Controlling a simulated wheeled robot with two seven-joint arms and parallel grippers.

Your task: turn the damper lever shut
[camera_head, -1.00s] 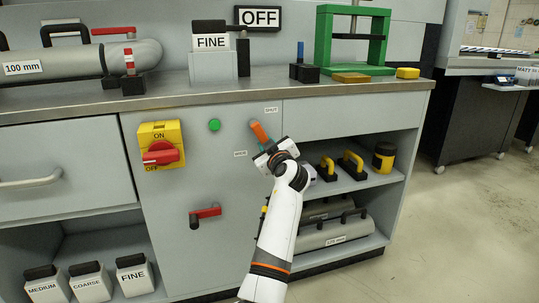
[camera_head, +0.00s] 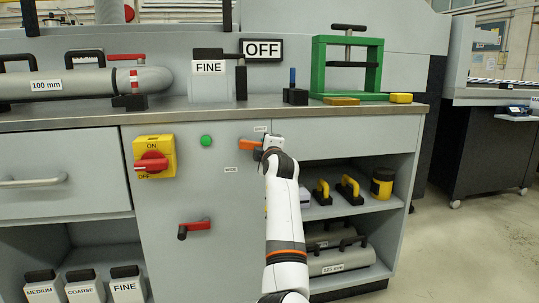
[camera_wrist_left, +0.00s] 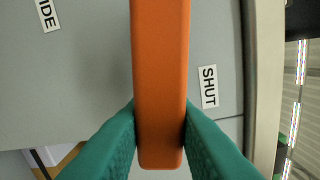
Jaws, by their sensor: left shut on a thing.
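The orange damper lever (camera_head: 250,145) sits on the grey cabinet front, just under the worktop. It lies nearly level, with its free end to the right in the grip. The SHUT label (camera_head: 261,129) is just above it and the WIDE label (camera_head: 231,169) is below it. My left gripper (camera_head: 270,146) is shut on the lever's right end and hides that end. In the left wrist view the teal fingers (camera_wrist_left: 160,135) press on both sides of the lever (camera_wrist_left: 160,70), with the SHUT label (camera_wrist_left: 209,87) beside it. My right gripper is not in view.
A green button (camera_head: 206,141) and a yellow switch with a red knob (camera_head: 151,160) are left of the lever. A red-handled lever (camera_head: 195,226) is lower down. The worktop edge (camera_head: 180,115) runs above. Open shelves to the right hold yellow-handled tools (camera_head: 348,188).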

